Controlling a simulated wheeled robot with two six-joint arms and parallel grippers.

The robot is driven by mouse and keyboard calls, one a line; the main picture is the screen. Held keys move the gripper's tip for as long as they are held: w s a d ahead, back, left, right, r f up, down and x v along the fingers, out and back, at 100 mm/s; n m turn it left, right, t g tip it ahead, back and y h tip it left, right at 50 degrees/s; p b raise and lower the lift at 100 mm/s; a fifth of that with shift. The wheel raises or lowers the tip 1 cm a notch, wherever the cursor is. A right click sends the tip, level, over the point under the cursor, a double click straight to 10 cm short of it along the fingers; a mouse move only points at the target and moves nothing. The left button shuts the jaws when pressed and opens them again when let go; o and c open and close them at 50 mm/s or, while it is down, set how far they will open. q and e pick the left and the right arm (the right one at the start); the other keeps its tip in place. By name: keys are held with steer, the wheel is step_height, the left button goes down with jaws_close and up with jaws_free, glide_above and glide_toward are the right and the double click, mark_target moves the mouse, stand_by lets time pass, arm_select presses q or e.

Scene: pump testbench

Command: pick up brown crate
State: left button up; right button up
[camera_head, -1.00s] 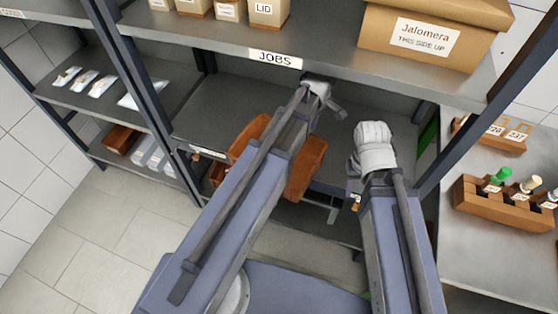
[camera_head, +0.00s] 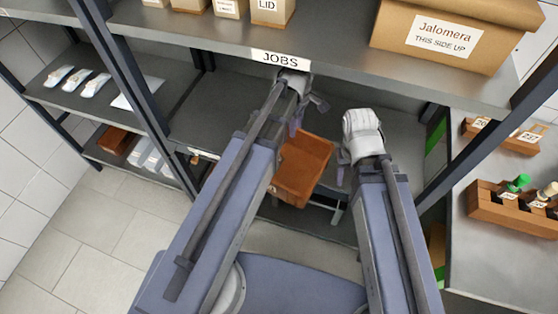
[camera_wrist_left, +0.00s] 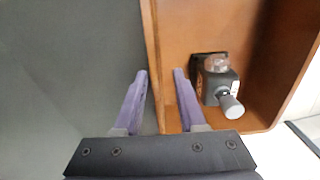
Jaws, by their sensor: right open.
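The brown crate (camera_head: 306,160) sits on the shelf under the JOBS label, partly hidden behind my left arm in the head view. In the left wrist view the crate (camera_wrist_left: 255,20) is seen from above; a dark and grey pump-like part (camera_wrist_left: 218,82) lies inside it. My left gripper (camera_head: 307,118) is open at the crate's far side. In the wrist view its fingertips (camera_wrist_left: 160,72) stand apart, with the crate's left wall between them; I cannot tell whether they touch it. My right gripper (camera_head: 345,178) is open and empty, to the right of the crate.
A cardboard box (camera_head: 450,35) and small boxes stand on the upper shelf (camera_head: 225,40), close above my left gripper. A shelf post (camera_head: 125,85) is at left, another (camera_head: 485,125) at right. A bench with a brown rack (camera_head: 510,212) is at right.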

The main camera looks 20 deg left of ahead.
mark_target(295, 147)
arm_select(q)
steer(key=shift+w+d+f+b, duration=0.1)
steer(key=shift+f+b, duration=1.85)
steer(key=shift+f, duration=0.05)
steer(key=shift+w+f+b, duration=0.1)
steer(key=shift+f+b, duration=1.85)
steer(key=shift+f, duration=0.05)
arm_select(e)
steer(key=shift+f, duration=3.95)
arm_select(q)
steer(key=shift+r, duration=0.1)
arm_select(e)
steer(key=shift+r, duration=0.1)
arm_select(q)
jaws_close()
